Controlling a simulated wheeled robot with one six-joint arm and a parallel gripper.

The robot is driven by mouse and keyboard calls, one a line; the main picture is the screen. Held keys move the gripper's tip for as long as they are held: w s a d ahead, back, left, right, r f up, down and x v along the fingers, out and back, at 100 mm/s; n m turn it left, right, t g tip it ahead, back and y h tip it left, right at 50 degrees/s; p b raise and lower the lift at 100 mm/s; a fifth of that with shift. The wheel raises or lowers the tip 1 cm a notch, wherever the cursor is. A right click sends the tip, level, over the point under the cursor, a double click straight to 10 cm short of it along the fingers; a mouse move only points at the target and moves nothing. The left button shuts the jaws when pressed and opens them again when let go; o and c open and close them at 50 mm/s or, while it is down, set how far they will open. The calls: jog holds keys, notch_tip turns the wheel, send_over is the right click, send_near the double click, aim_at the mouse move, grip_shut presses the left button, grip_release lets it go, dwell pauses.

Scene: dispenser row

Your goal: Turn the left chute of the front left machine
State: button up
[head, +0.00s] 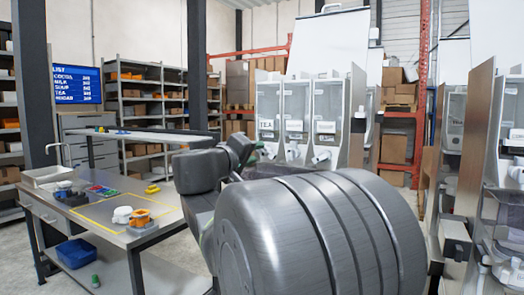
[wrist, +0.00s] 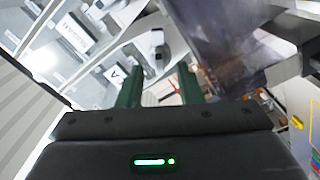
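The front left machine (head: 312,105) has three clear columns with white labels, the left one reading TEA. Its left chute (head: 270,150) is a pale spout low on the left column, partly behind my arm. In the wrist view, a white chute (wrist: 148,42) lies by a label ending in A, which fits the left chute. My gripper (wrist: 160,88) has two green fingers spread apart with nothing between them. The chute is beyond the fingertips, apart from them. In the head view my wrist hides most of the gripper.
A workbench (head: 150,190) with several small parts stands at the left. A second machine (head: 505,150) stands at the right edge. A blue list screen (head: 78,85) hangs at the back left. Shelves line the back. Grey floor shows between bench and machines.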

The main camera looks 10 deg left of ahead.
jog(key=shift+x, duration=0.85)
grip_shut()
